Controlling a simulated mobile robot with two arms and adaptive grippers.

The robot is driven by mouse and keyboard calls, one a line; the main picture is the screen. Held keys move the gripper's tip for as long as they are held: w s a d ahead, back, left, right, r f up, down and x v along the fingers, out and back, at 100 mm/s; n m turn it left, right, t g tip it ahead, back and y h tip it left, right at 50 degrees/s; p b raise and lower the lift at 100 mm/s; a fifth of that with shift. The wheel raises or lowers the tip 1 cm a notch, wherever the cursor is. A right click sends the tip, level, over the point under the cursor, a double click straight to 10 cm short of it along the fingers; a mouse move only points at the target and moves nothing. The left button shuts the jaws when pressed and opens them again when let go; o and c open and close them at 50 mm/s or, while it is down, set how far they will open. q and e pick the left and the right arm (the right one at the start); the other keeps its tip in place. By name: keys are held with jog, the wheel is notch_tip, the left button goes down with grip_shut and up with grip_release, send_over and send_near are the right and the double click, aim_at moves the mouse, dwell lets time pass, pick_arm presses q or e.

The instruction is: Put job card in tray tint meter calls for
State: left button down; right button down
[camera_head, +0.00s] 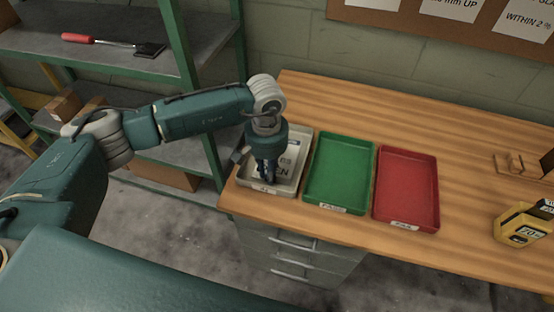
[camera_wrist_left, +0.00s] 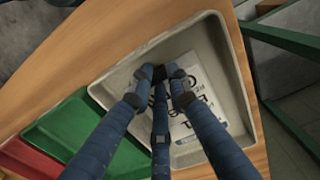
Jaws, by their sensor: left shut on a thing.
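The job card (camera_head: 289,160) is a white sheet with dark print. It lies in the pale grey tray (camera_head: 303,170) at the bench's left end. My left gripper (camera_head: 267,177) points down into this tray. In the left wrist view its fingers (camera_wrist_left: 165,76) are closed together at the edge of the card (camera_wrist_left: 203,98), shut on it. The green tray (camera_head: 340,170) and the red tray (camera_head: 408,186) stand to the right, with labels on their fronts. The yellow tint meter (camera_head: 521,226) is at the right; its display seems to start with 70, partly unclear. My right gripper is out of view.
A wooden holder (camera_head: 512,164) stands on the bench behind the meter. The bench (camera_head: 465,200) is clear between the red tray and the meter. Green-framed shelves (camera_head: 185,60) stand at the left, with a red-handled tool (camera_head: 80,39). Printed notices hang on the back wall.

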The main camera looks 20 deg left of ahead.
pick_arm(q)
jog(key=shift+r, duration=0.1)
jog(key=shift+r+p, duration=1)
jog(key=shift+r, duration=1.25)
notch_tip(320, 180, up, 3)
jog(key=shift+r+p, duration=0.15)
jog(key=shift+p, duration=0.45)
